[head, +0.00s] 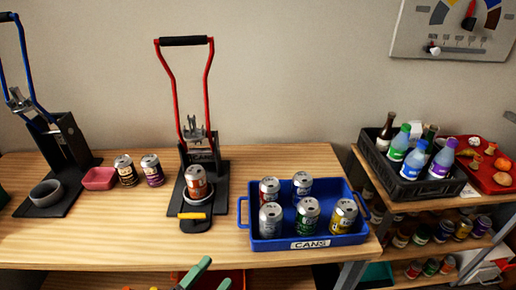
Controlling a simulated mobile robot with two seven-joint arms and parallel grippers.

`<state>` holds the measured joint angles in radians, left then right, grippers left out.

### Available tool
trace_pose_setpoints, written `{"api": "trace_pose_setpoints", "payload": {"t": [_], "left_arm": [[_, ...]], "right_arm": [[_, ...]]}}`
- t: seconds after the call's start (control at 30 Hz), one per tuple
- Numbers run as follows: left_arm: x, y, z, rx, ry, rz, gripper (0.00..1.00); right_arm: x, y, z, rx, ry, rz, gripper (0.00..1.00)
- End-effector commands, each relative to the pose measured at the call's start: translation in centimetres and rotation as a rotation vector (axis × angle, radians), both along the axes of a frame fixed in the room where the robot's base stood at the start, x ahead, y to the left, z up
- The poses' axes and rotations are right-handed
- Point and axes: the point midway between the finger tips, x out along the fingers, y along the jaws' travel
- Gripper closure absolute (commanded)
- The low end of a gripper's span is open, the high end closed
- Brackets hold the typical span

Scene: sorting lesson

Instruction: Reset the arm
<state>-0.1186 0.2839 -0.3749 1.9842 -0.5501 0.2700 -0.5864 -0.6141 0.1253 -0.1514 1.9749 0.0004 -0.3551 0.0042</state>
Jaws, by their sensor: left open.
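My left gripper (213,271) shows at the bottom edge, with two green fingers spread apart and nothing between them. It is in front of the wooden table's front edge, below the red-handled can press (209,92). The rest of the left arm is out of frame. My right gripper is not in view. The press's red handle is raised. An orange-brown can (196,184) stands upright at the press's base, apart from my gripper.
A blue CANS crate (358,238) holding several cans stands right of the press on the wooden table (120,245). Two dark cans (126,171) and a pink bowl (98,178) stand left. A blue-handled press (65,140) is further left. A black bottle crate (406,181) sits on the right shelf.

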Motion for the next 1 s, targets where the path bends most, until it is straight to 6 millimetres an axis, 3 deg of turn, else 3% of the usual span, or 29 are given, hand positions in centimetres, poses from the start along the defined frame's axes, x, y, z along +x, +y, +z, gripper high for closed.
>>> {"api": "trace_pose_setpoints", "payload": {"t": [0.03, 0.2, 0.3, 0.4, 0.5, 0.6, 1.0], "left_arm": [[-0.9, 1.6, -2.9, -0.1, 0.18, 0.071, 0.21], [-5.4, 6.4, -11.7, -0.423, 0.696, 0.311, 0.21], [-9.4, 8.3, -16.0, -0.586, 0.936, 0.448, 0.21], [-13.1, 9.6, -19.0, -0.717, 1.115, 0.565, 0.21], [-16.0, 10.2, -20.9, -0.807, 1.234, 0.65, 0.21], [-17.7, 10.6, -21.8, -0.857, 1.298, 0.699, 0.21], [-18.2, 10.7, -22.2, -0.874, 1.319, 0.717, 0.21]], "right_arm": [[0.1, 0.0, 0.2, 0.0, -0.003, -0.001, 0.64], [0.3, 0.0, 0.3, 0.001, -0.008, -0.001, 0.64], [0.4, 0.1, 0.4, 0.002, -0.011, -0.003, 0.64], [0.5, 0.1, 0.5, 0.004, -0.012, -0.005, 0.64], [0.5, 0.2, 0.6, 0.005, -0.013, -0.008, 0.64], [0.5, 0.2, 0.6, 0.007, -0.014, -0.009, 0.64], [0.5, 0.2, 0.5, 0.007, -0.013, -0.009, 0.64]]}}
